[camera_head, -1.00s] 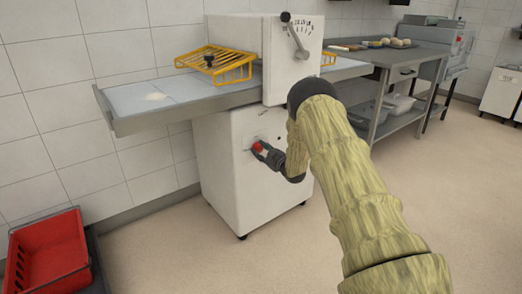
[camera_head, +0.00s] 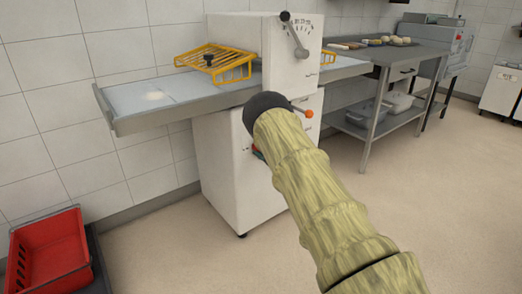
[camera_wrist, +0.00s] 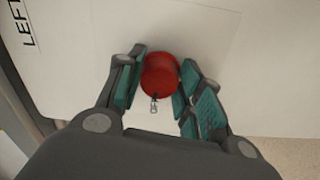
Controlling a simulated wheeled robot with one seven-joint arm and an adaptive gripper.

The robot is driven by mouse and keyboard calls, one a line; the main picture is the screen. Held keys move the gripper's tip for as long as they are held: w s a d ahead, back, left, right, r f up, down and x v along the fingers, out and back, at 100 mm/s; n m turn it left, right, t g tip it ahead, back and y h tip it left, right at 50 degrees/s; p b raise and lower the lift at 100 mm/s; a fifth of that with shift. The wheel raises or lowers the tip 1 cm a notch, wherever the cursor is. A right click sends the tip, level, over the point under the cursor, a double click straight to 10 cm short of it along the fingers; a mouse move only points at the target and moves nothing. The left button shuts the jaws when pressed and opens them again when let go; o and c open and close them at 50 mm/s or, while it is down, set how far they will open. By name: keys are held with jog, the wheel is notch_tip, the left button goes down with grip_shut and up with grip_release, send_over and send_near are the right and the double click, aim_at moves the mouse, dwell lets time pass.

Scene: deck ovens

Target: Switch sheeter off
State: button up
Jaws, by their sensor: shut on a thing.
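The white dough sheeter (camera_head: 222,175) stands against the tiled wall, with a lever (camera_head: 295,35) and scale on its upper housing. A red rotary switch (camera_wrist: 160,74) sits on its body panel in the wrist view, with a small metal piece at its lower edge. My gripper (camera_wrist: 163,62) is shut on this red switch, a teal-padded finger on each side. In the head view my arm covers most of the gripper and switch. An orange-tipped knob (camera_head: 309,113) shows right of my arm's dark joint.
Yellow wire guards (camera_head: 215,60) stand over the sheeter's bed (camera_head: 135,98), which juts left. A steel table (camera_head: 385,55) with dough pieces is at the right rear. A red crate (camera_head: 48,250) is at the lower left. The floor on the right is clear.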

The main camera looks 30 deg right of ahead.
jog(key=shift+f+n, duration=0.1)
jog(key=shift+n, duration=0.8)
jog(key=o, duration=1)
jog(key=shift+o, duration=0.2)
jog(key=shift+s, duration=0.1)
jog(key=s+d, duration=0.1)
jog(key=s, duration=1)
jog(key=shift+s, duration=0.4)
